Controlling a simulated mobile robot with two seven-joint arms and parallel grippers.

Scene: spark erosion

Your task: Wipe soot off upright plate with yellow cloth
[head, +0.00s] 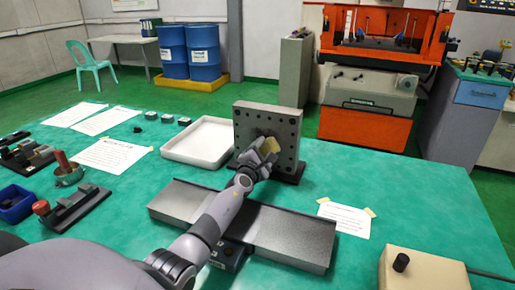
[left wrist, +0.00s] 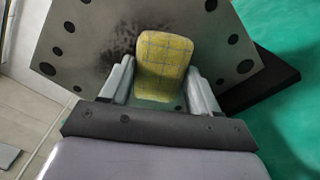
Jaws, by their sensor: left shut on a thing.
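The upright plate (head: 252,120) is a grey square with dark holes, standing on a dark base on the green table. A dark soot patch shows on its face in the left wrist view, left of and around the cloth; the plate (left wrist: 215,52) fills the upper part there. My left gripper (head: 258,158) is in front of the plate, shut on the yellow cloth (head: 270,147). The cloth (left wrist: 163,62) stands up between the two fingers of the left gripper (left wrist: 163,90), close to the plate. I cannot tell whether it touches. My right gripper is not in view.
A white tray (head: 205,122) stands left of the plate. A grey metal channel piece (head: 290,235) lies under my forearm. A beige box with a black knob (head: 400,262) is at the front right. A blue bin (head: 14,207) and clamps are at left. The table's right side is mostly clear.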

